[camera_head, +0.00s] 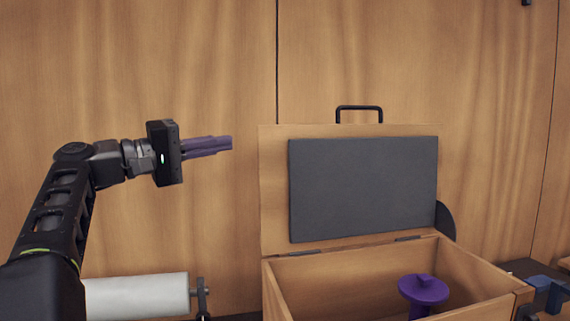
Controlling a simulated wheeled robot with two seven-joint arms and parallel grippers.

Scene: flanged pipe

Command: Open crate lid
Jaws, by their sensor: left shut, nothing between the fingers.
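The wooden crate (475,277) stands at the lower right, its front cut off by the picture's bottom edge. Its lid (273,190) is raised and stands roughly upright along the back edge. The lid has a dark grey panel (362,188) on its inner face and a black handle (359,108) on top. My left gripper (231,144) is shut and empty, its purple fingers pointing right. In the picture it is left of the lid's upper left corner, with a small gap between. My right gripper is not in view.
A purple flanged piece (423,290) stands inside the crate. A white roll (137,296) on a dark holder lies at the lower left. A blue clamp-like object (547,290) is at the right edge. A wooden panel wall (140,60) closes off the back.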

